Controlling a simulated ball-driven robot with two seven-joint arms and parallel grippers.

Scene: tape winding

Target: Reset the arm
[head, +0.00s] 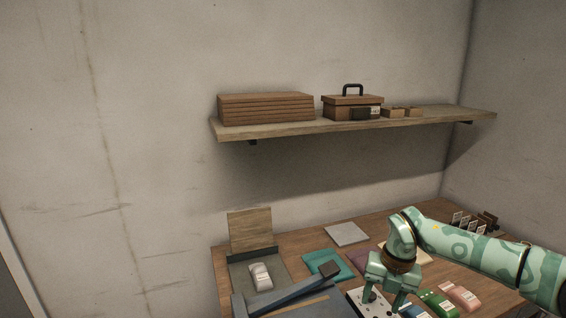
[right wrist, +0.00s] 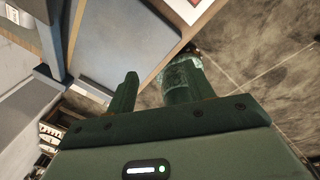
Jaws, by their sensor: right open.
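My right arm, patterned in green, comes in from the right in the head view. Its gripper (head: 384,301) points down over the near part of the wooden table (head: 300,234), above or beside a white panel with dark dots (head: 355,297). In the right wrist view, the two dark green fingers of this gripper (right wrist: 155,80) stand apart. I see nothing held between them. A pale green patterned shape overlaps the right finger there, and I cannot tell what it is. My left gripper is not in view.
A blue-grey frame with a bar (head: 290,293) and a tray holding a white object (head: 260,275) stand left of the gripper. Green (head: 438,303) and pink packets (head: 461,294) lie to its right. A wall shelf (head: 300,129) with boxes hangs above the table.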

